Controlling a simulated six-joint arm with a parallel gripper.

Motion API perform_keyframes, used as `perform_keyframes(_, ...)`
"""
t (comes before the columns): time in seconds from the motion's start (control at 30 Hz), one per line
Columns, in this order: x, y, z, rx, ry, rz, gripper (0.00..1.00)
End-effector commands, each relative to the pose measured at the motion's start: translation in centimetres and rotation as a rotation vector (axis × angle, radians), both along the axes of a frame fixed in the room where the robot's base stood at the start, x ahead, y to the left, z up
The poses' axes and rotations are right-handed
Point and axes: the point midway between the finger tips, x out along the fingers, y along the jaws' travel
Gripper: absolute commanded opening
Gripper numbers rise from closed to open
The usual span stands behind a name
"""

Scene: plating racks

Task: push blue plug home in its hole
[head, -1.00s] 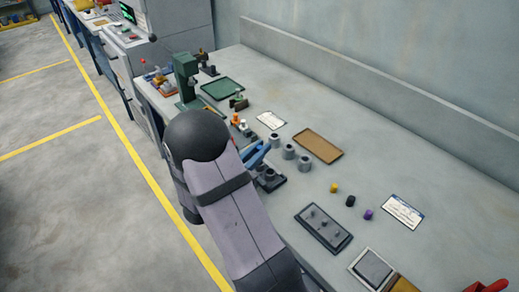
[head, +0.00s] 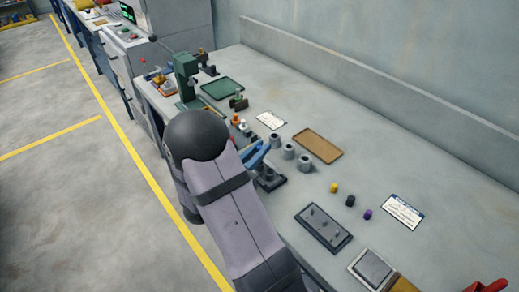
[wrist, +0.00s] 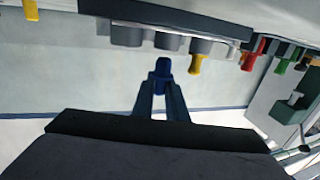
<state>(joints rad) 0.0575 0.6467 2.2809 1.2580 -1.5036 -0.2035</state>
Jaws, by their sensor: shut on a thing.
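The blue plug (wrist: 162,68) is between the tips of my gripper (wrist: 161,84) in the wrist view, with its end showing past the fingers. My gripper is shut on it. The wrist view is upside down, with the bench along the top. Grey cylinders (wrist: 168,42) appear just above the plug there; a gap or contact cannot be judged. In the head view my gripper (head: 262,152) is low over the bench beside three grey cylinders (head: 288,152). The plug cannot be told from the blue fingers there, and its hole is not visible.
Yellow (head: 334,188), black (head: 350,201) and purple (head: 367,214) pieces lie right of the cylinders. A pegged dark plate (head: 323,229) is nearer. A brown tray (head: 318,145) lies behind, and a green press (head: 187,80) stands farther left. The bench along the back wall is clear.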

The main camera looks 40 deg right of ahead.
Motion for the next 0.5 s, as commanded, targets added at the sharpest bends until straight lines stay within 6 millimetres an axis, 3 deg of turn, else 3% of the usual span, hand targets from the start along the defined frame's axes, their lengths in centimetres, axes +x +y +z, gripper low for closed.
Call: perform_keyframes(0.5, 0.0, 0.0, -1.2, 0.0, 0.0, 0.0, 0.0)
